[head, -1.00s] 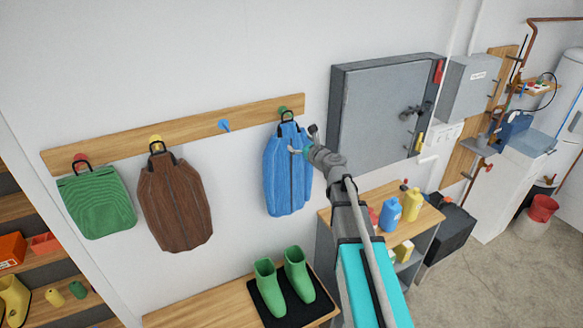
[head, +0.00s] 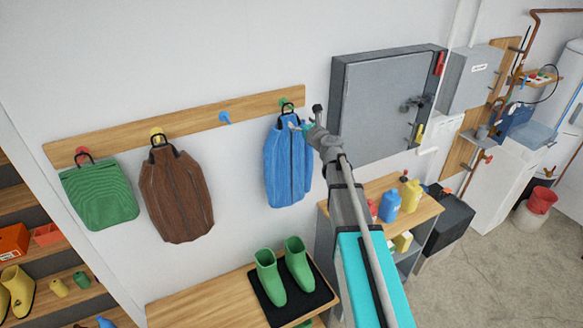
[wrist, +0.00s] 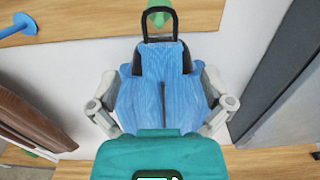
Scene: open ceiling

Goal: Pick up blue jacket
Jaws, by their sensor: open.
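The blue jacket (head: 287,165) hangs by a black loop from the green peg (head: 286,102) at the right end of the wooden rail. It also shows in the wrist view (wrist: 163,85), with its black loop and the green peg above it. My gripper (head: 297,125) is at the upper part of the jacket. In the wrist view its two grey fingers (wrist: 160,108) are spread wide, one at each side of the jacket. I cannot tell whether they touch the cloth. My teal gripper body hides the jacket's lower part there.
A brown jacket (head: 175,195) and a green cloth item (head: 100,195) hang to the left, with an empty blue peg (head: 224,117) between. A grey wall cabinet (head: 385,105) stands close on the right. Green boots (head: 284,271) stand on a bench below. Bottles (head: 390,205) stand on a low shelf.

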